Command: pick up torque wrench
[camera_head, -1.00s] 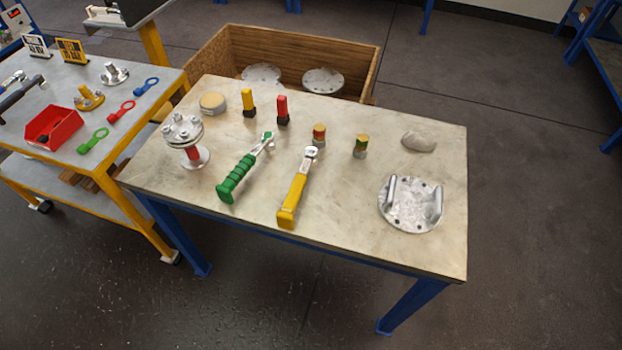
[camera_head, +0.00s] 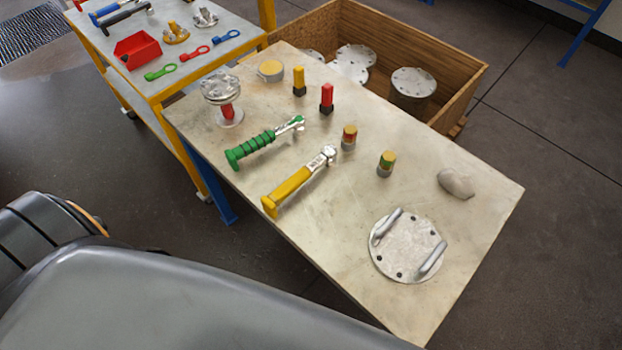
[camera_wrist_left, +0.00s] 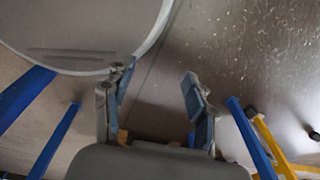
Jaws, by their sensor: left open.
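Two wrench-like tools lie on the pale worktable (camera_head: 345,235) in the head view. One has a green ribbed handle and a silver ratchet head, the green-handled wrench (camera_head: 262,142). The other has a yellow handle and a silver head, the yellow-handled wrench (camera_head: 297,182). The frames do not show which is the torque wrench. My left gripper (camera_wrist_left: 158,88) shows in the left wrist view with its two fingers apart and nothing between them. It is not visible in the head view, and neither wrench shows in the wrist view. My right gripper is not in view.
A flanged vessel piece (camera_head: 222,97), red and yellow sockets, a grey lump (camera_head: 456,183) and a round plate with two handles (camera_head: 407,246) share the table. A wooden crate (camera_head: 425,48) stands behind. A cart with a red bin (camera_head: 137,50) adjoins left.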

